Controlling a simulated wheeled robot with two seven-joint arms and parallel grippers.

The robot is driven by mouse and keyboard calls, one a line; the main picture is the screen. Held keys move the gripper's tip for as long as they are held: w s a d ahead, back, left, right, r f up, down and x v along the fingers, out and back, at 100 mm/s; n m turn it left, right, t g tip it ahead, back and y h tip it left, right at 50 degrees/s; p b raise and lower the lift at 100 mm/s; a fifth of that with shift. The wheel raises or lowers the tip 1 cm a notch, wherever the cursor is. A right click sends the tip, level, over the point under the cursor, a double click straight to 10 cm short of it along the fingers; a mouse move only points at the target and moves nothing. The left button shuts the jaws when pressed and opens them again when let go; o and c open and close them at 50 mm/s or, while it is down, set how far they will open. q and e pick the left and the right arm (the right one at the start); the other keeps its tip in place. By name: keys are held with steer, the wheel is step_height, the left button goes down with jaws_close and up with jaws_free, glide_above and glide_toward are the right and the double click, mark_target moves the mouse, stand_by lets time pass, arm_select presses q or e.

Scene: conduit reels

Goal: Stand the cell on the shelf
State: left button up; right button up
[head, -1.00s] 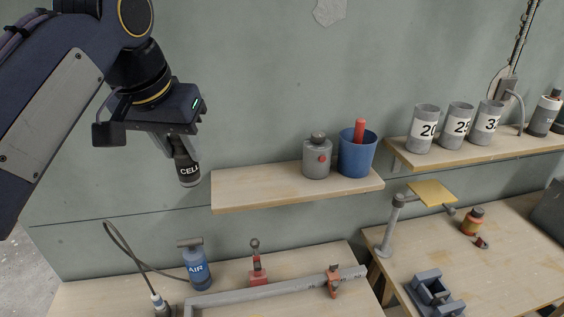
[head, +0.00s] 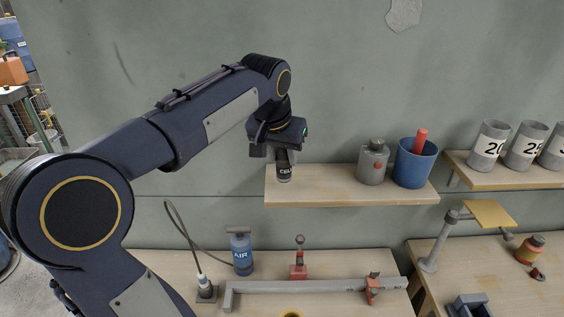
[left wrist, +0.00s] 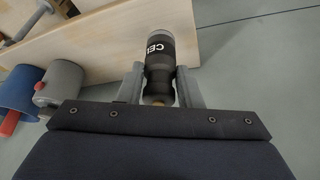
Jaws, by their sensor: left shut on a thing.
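The cell (head: 284,171) is a small dark cylinder with a grey end and white lettering. My left gripper (head: 283,153) is shut on its upper part and holds it upright, lettering facing me. In the head view the cell is in front of or over the left end of the wooden shelf (head: 320,197); I cannot tell whether its base touches the board. In the left wrist view the cell (left wrist: 160,52) sits between the two fingers (left wrist: 160,88), with the shelf board (left wrist: 100,45) behind it. My right gripper is not in view.
A grey canister (head: 372,165) and a blue cup (head: 414,165) with a red stick stand on the shelf's right half. The shelf between cell and canister is clear. Below, a bench (head: 330,262) carries a blue AIR bottle (head: 241,252) and a grey rail (head: 310,287).

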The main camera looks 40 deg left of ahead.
mark_target(281, 162)
arm_select(q)
steer(key=shift+s+f, duration=0.1)
steer(key=shift+f, duration=1.15)
steer(key=shift+f, duration=0.1)
steer(key=shift+f, duration=0.15)
steer(key=o, duration=1)
